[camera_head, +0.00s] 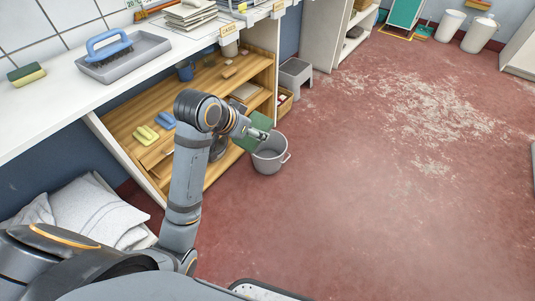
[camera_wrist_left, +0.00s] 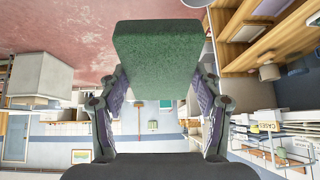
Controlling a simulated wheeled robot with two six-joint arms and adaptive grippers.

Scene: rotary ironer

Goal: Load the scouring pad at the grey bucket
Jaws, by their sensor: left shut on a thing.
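My left gripper (camera_head: 258,133) is shut on a green scouring pad (camera_head: 251,137), which is held in the air. In the left wrist view the pad (camera_wrist_left: 158,72) sits between the two fingers of the gripper (camera_wrist_left: 158,112), its broad green face filling the upper middle. The grey bucket (camera_head: 270,160) stands on the red floor beside the wooden shelves. In the head view the gripper and pad appear at the bucket's upper left rim, partly covering it. Their exact height over the bucket is hard to tell. My right gripper is in neither view.
A white counter (camera_head: 60,112) runs along the left, with a grey tray (camera_head: 150,45), a blue-handled brush (camera_head: 108,46) and a yellow-green sponge (camera_head: 26,73). Wooden shelves (camera_head: 215,75) hold small items. A grey stool (camera_head: 294,74) stands behind the bucket. Floor to the right is clear.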

